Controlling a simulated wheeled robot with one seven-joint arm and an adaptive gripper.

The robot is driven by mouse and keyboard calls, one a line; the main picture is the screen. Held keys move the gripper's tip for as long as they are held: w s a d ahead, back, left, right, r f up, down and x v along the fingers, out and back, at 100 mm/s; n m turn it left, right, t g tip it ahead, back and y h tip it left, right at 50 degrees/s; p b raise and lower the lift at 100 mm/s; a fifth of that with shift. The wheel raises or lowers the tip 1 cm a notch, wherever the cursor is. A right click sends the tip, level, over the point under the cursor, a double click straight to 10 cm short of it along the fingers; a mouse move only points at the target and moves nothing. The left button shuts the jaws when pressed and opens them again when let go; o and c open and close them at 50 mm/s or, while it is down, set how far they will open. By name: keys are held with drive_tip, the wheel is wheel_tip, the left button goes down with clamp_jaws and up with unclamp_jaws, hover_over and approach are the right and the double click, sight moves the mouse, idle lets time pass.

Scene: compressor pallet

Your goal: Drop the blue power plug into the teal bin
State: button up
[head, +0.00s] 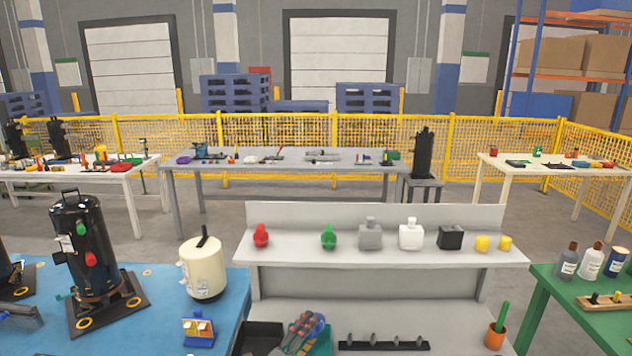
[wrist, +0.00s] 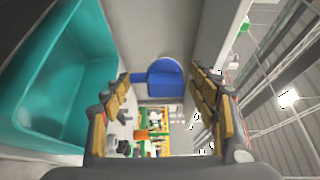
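The blue power plug (wrist: 166,78) shows in the wrist view as a rounded blue body against a grey surface, in line with the gap between my fingers. My gripper (wrist: 164,90) is open, its tan-padded fingers apart on either side. The plug lies near the left fingertip; I cannot tell whether they touch. The teal bin (wrist: 88,45) fills the left of the wrist view, its open inside showing, beside the plug. In the head view, a teal patch (head: 323,344) at the bottom middle is probably this bin, mostly hidden by a cluttered grey, red and blue shape.
A grey shelf (head: 380,262) holds red and green items, bottles and yellow pieces. A black bin (head: 258,336) and a dark strip with pegs (head: 384,344) are below it. An orange pot (head: 495,337) stands at right. A blue table (head: 232,285) is left, a green one right.

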drive_tip(key=shift+o, duration=1.4)
drive_tip(key=v, duration=1.2)
